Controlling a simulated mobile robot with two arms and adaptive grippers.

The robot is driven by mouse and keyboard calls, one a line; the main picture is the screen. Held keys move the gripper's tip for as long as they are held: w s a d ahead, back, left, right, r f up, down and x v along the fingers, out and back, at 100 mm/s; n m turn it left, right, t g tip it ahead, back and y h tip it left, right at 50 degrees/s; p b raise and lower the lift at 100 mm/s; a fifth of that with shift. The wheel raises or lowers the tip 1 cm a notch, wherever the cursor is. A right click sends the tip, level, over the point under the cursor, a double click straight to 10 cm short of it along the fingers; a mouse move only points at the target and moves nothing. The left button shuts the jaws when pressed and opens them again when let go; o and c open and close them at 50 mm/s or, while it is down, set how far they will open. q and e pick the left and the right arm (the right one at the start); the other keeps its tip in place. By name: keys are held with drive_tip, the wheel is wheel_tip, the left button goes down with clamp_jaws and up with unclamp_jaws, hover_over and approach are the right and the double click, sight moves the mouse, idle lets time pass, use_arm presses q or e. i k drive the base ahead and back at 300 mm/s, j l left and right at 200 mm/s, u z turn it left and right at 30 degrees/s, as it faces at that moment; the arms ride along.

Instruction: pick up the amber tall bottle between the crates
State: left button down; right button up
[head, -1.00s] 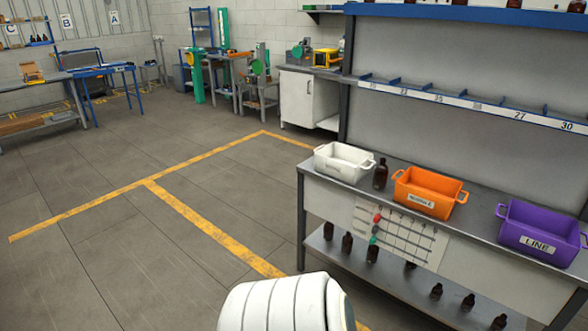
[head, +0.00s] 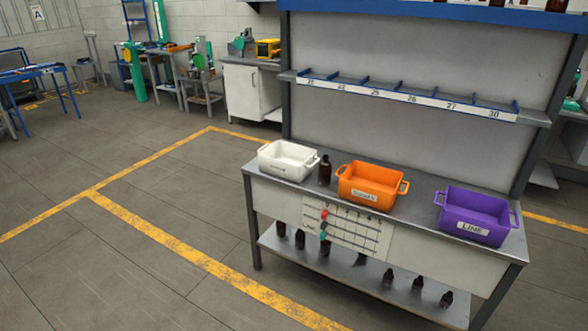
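An amber tall bottle (head: 325,170) stands upright on the grey workbench top. It is between the white crate (head: 288,161) on its left and the orange crate (head: 370,186) on its right. It looks dark brown, and the gap to each crate is too small to judge exactly. Neither of my grippers shows in the head view.
A purple crate (head: 473,214) stands at the right end of the workbench (head: 420,226). Several dark bottles stand on its lower shelf (head: 350,274). A divided rack (head: 400,94) runs above the top. The floor (head: 130,265) in front and to the left is clear.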

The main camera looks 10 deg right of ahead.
sight(325, 167)
drive_tip(key=z, duration=0.6)
drive_tip(key=i+z, duration=0.2)
drive_tip(key=i, duration=0.4)
drive_tip(key=i+z, duration=0.2)
drive_tip(key=i, duration=0.4)
drive_tip(key=i+j+z, duration=0.25)
drive_tip(key=i, duration=0.3)
drive_tip(key=i+l, duration=0.05)
drive_tip(key=l, duration=0.05)
